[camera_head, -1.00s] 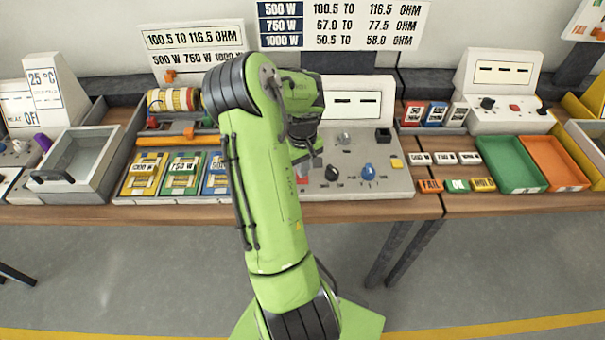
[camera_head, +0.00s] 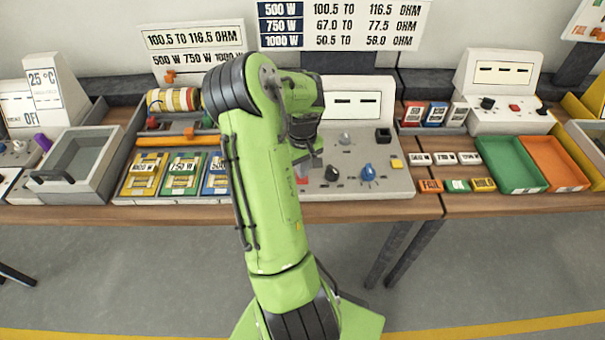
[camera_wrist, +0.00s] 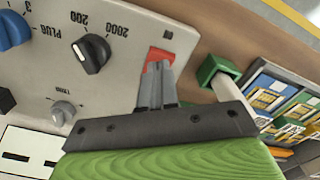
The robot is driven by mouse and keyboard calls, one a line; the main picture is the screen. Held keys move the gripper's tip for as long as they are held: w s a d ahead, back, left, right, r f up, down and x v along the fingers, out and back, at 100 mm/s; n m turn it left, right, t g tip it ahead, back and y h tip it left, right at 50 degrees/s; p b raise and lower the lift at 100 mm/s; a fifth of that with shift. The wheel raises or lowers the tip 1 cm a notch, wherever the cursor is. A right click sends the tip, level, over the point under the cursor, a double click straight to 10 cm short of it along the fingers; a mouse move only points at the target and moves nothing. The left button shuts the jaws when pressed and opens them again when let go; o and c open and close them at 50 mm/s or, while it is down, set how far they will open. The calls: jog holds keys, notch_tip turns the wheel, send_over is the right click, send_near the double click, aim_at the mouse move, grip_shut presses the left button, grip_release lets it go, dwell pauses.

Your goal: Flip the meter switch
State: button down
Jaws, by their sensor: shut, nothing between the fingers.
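The meter is a light grey panel (camera_head: 400,183) on the bench, with an upright display back (camera_head: 372,92). Its red switch (camera_wrist: 160,55) sits near the panel's edge, next to a small marking in the wrist view. In the head view the red switch (camera_head: 302,181) shows only partly, beside my arm. My gripper (camera_wrist: 158,68) is shut and empty. Its fingertips are right at the red switch and cover part of it. I cannot tell whether they touch it, or which way the switch is set.
A black dial (camera_wrist: 92,53), a blue knob (camera_wrist: 12,30) and a grey knob (camera_wrist: 63,112) are on the panel. Labelled cards (camera_head: 182,175) lie left of my arm; green (camera_head: 510,180) and orange trays are at right.

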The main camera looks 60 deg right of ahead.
jog(key=shift+f+b, duration=0.75)
jog(key=shift+f, duration=0.2)
dwell(0.6)
notch_tip(320, 180, up, 7)
jog(key=p, duration=0.5)
jog(key=shift+r, duration=0.15)
dwell(0.6)
